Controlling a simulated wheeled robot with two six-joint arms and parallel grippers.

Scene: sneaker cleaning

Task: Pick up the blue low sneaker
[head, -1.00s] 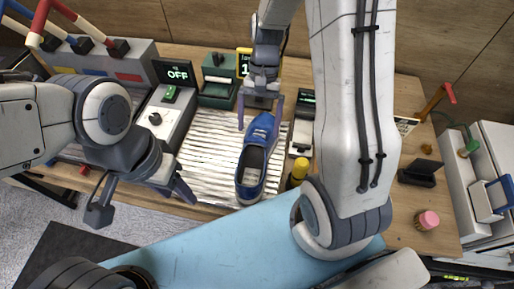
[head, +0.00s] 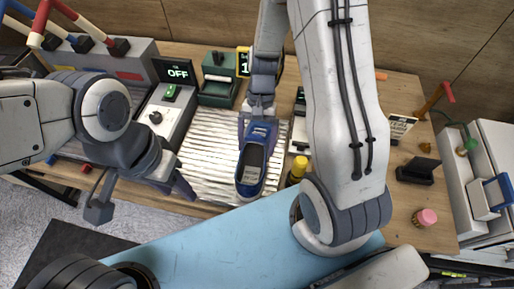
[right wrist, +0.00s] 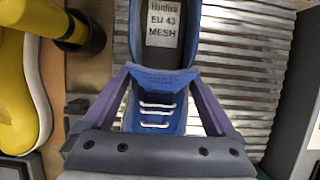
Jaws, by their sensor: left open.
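The blue low sneaker (head: 254,160) lies on the ribbed light mat, its open heel end towards me and its laced toe end away. In the right wrist view the sneaker (right wrist: 157,100) shows white laces and a label reading EU 43 MESH. My right gripper (head: 258,125) is down at the sneaker's far end, with one finger on each side of it. In the right wrist view the gripper's fingers (right wrist: 158,80) flank the shoe closely; whether they press on it is unclear. My left gripper (head: 138,200) is open and empty, left of the mat.
The ribbed mat (head: 205,150) has bare room left of the sneaker. A device with an OFF display (head: 178,73) and a green box (head: 217,85) stand behind. A yellow object (right wrist: 15,90) shows in the wrist view.

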